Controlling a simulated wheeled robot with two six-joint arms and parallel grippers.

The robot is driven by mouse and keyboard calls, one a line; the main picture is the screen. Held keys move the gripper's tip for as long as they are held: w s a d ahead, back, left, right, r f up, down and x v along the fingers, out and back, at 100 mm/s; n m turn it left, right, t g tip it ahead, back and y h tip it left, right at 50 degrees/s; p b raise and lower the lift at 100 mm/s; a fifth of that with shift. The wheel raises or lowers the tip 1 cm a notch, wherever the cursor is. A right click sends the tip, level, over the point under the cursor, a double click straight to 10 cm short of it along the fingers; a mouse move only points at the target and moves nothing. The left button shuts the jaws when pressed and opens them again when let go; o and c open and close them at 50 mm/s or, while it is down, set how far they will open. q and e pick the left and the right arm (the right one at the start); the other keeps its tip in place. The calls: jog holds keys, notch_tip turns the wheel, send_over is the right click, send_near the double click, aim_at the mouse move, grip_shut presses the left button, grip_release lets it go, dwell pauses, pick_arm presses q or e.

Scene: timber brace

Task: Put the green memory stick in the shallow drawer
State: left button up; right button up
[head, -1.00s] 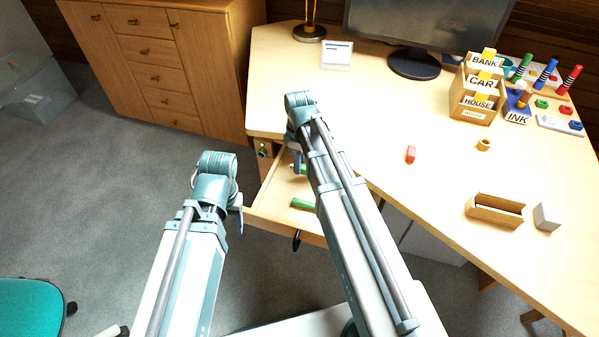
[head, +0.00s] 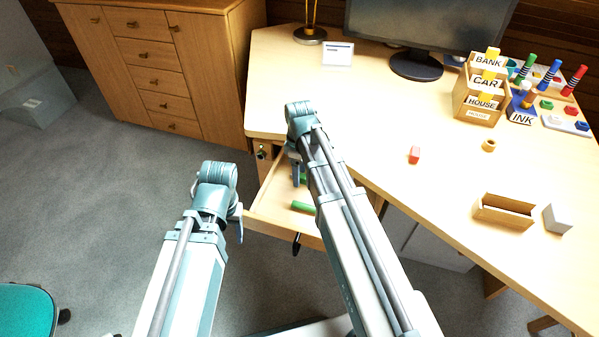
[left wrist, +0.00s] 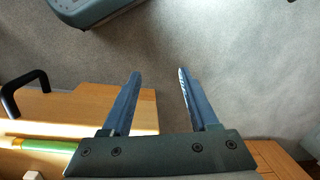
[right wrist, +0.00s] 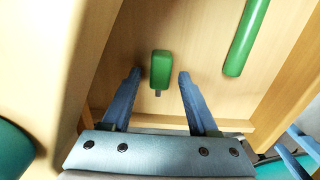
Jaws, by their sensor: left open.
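The green memory stick (right wrist: 159,68), a green block with a small metal plug, shows in the right wrist view over the pale floor of the open drawer (head: 270,208). It appears to lie on that floor. My right gripper (right wrist: 159,74) is open, with one finger on each side of the stick and a gap to both. In the head view my right gripper (head: 298,178) is inside the drawer and mostly hides the stick. My left gripper (head: 240,222) is open and empty, left of the drawer; its fingers (left wrist: 159,75) point at bare floor in the left wrist view.
A green rod (right wrist: 247,38) lies in the drawer beside the stick. The drawer's black handle (left wrist: 25,92) sticks out in front. The desk (head: 385,125) holds a red block (head: 414,155), an open wooden box (head: 504,209) and labelled boxes (head: 482,90).

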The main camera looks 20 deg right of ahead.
jog(key=shift+r, duration=0.1)
notch_tip(320, 180, up, 12)
jog(key=p, duration=1.2)
jog(key=s+a+m+h, duration=0.1)
jog(key=s+a+m, duration=0.6)
jog(key=s+a, duration=0.4)
jog(key=s, duration=0.4)
jog(key=shift+s+a+r, duration=0.15)
notch_tip(320, 180, up, 11)
jog(key=p, duration=1.1)
